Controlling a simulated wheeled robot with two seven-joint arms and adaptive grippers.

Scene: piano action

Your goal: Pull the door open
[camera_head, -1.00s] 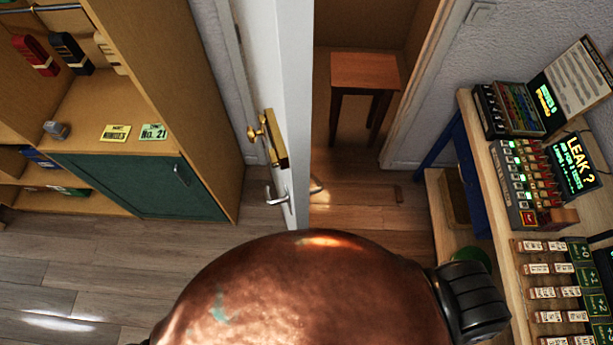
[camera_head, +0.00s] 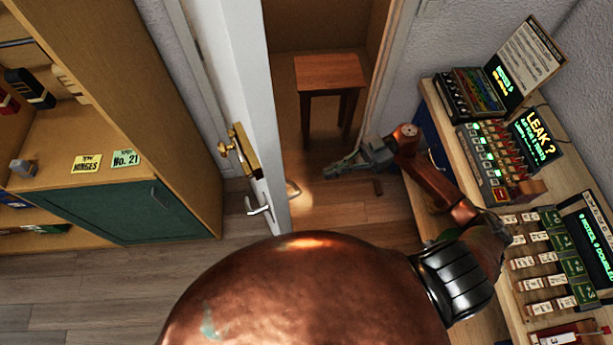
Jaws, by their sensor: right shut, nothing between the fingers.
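The white door (camera_head: 246,85) stands ajar, seen nearly edge-on, with the doorway open to its right. On its left face are a brass knob (camera_head: 228,149) and a silver lever handle (camera_head: 258,208). My right gripper (camera_head: 329,171) is in the doorway area, shut and empty. Its fingers point left toward the door, and a gap shows between them and the right-side lever. My left gripper is not in view.
A wooden stool (camera_head: 330,72) stands beyond the doorway. A shelf unit with a green cabinet door (camera_head: 120,212) is at left. A bench (camera_head: 522,282) with a button panel (camera_head: 492,160) and labelled blocks lines the right. Wooden floor is clear at lower left.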

